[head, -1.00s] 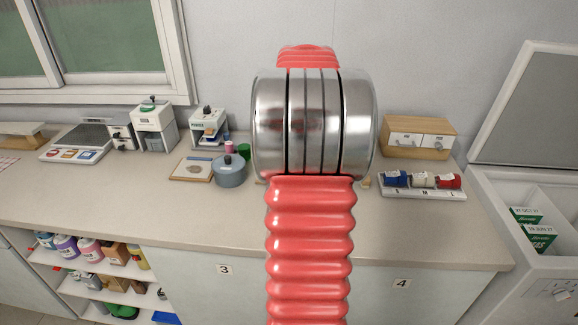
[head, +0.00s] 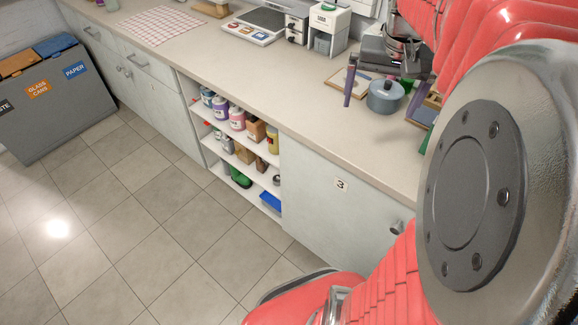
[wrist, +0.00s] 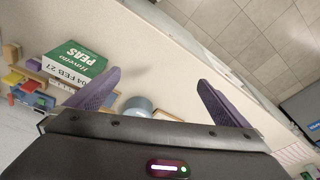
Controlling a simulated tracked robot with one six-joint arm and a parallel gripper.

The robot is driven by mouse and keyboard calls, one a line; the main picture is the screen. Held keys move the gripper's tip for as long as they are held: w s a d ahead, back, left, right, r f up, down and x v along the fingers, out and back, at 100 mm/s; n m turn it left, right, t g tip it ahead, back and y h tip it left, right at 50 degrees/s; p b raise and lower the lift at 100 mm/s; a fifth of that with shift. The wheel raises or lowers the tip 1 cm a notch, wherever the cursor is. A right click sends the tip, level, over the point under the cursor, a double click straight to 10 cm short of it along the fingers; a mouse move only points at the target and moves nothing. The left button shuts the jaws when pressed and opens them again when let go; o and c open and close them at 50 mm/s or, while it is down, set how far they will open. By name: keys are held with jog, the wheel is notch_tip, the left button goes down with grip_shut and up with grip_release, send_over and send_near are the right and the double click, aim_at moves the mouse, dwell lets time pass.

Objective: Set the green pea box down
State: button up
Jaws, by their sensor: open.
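The green pea box (wrist: 78,60), with white lettering reading PEAS and 04 FEB 27, shows in the wrist view on the pale counter (wrist: 160,45). It lies to the left of my gripper (wrist: 160,77), outside the left purple finger and apart from it as far as I can see. The gripper is open, with nothing between its fingers. In the head view my gripper (head: 382,113) is over the counter near the blue-grey pot, partly hidden by my own arm. A green edge beside it there is too covered to name surely.
The lidded pot (head: 385,97) stands close to the fingers, near a wooden-framed board (head: 345,80). Small coloured items (wrist: 22,85) crowd the wrist view's left edge. A scale (head: 255,25) stands further left. The counter front (head: 300,115) is clear. Bins (head: 45,95) stand far left.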

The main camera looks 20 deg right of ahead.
jog(key=s+a+f+n+t, duration=0.1)
jog(key=s+a+n+t, duration=0.1)
jog(key=a, duration=1)
jog(key=s+a+f+n+t+y, duration=0.1)
jog(key=s+a+n, duration=0.4)
jog(key=a, duration=0.7)
jog(key=shift+s+a+f+t, duration=0.25)
jog(key=shift+s+f+t, duration=0.2)
jog(key=shift+f, duration=0.25)
jog(key=shift+c, duration=0.5)
